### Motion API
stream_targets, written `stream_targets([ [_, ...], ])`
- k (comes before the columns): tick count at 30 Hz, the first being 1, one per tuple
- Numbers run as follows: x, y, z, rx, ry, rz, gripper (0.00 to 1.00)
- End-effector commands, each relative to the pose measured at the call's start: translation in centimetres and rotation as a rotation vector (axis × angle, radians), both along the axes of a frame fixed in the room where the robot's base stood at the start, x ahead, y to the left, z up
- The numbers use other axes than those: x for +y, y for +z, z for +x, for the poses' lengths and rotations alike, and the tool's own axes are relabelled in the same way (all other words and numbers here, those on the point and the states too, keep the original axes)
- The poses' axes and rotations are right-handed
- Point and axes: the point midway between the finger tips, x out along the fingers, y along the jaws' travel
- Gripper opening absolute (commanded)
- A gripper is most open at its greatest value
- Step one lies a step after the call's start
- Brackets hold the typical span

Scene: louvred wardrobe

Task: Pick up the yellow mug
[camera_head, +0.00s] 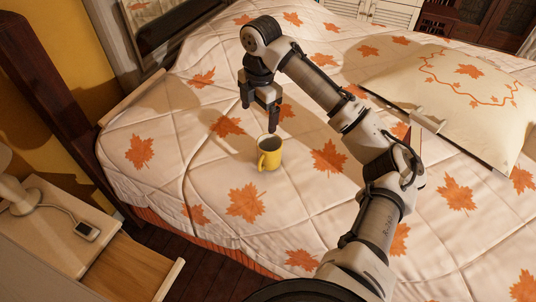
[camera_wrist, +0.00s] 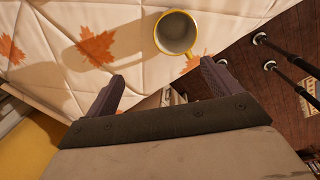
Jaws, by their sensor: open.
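The yellow mug (camera_head: 270,153) stands upright on the bed's leaf-patterned quilt (camera_head: 300,205), with its handle toward the front left in the head view. In the wrist view the mug (camera_wrist: 176,33) shows from above, with a pale inside and a yellow rim, at the top just right of centre. My gripper (camera_head: 259,118) points down above and slightly behind the mug in the head view. Its two fingers (camera_wrist: 165,85) are spread apart and nothing is between them. The mug lies beyond the fingertips in the wrist view, apart from them.
A pillow (camera_head: 470,92) lies at the bed's right. A nightstand (camera_head: 75,225) with an open drawer (camera_head: 135,268), a lamp (camera_head: 15,190) and a small device (camera_head: 87,230) stands at the lower left. A dark wooden bedpost (camera_head: 50,95) rises at left. The quilt around the mug is clear.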

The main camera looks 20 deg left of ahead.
Motion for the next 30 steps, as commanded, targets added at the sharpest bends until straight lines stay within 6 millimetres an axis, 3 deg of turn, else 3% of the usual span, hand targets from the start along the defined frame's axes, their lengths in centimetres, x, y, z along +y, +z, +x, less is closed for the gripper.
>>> stream_targets([
  [1,-1.3,0.0,0.2,0.02,0.002,-0.035,0.89],
  [5,-2.6,-1.2,0.2,0.046,0.011,-0.073,0.89],
  [15,-2.5,-7.3,0.1,0.045,0.012,-0.071,0.89],
  [23,-2.5,-9.3,0.1,0.045,0.012,-0.07,0.89],
  [30,-2.5,-12.8,-0.1,0.044,0.011,-0.069,0.89],
])
